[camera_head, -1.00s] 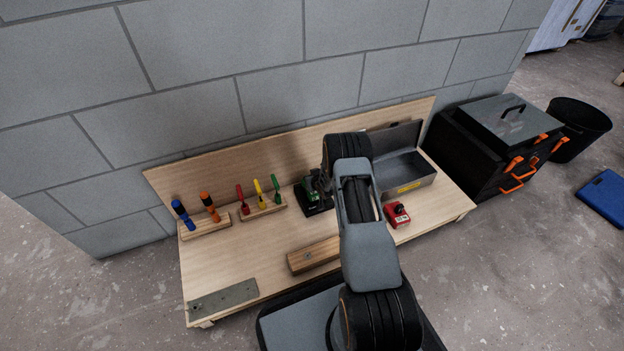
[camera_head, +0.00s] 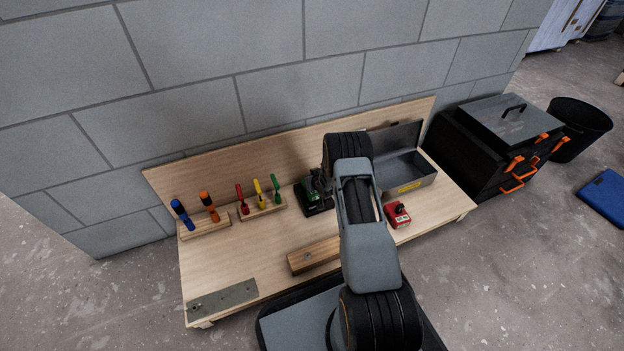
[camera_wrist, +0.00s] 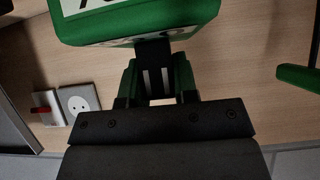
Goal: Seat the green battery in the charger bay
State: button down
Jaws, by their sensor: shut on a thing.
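The green battery (camera_wrist: 140,24) fills the top middle of the wrist view, with a white label cut off by the frame edge. A black neck with pale stripes and smaller green parts lie just below it. My gripper (camera_wrist: 155,82) is shut on the battery; the exact contact is hard to make out. In the head view the dark charger (camera_head: 317,209) stands on the bench near its back panel, left of my arm, with green showing on top. My arm partly covers this spot. I cannot tell whether the battery is fully down in the bay.
Racks with screwdrivers (camera_head: 208,208) and coloured-handled tools (camera_head: 258,193) stand left of the charger. An open steel box (camera_head: 408,180) and a red device (camera_head: 397,214) are to the right. A wooden block (camera_head: 312,256) lies in front. The bench's left front is mostly clear.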

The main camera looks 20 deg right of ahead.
jog(key=shift+f, duration=1.7)
jog(key=c, duration=0.8)
grip_release()
jog(key=shift+s, duration=0.1)
jog(key=shift+s+r+p, duration=0.2)
jog(key=shift+r+p, duration=0.1)
jog(key=p+v, duration=0.6)
jog(key=v, duration=0.7)
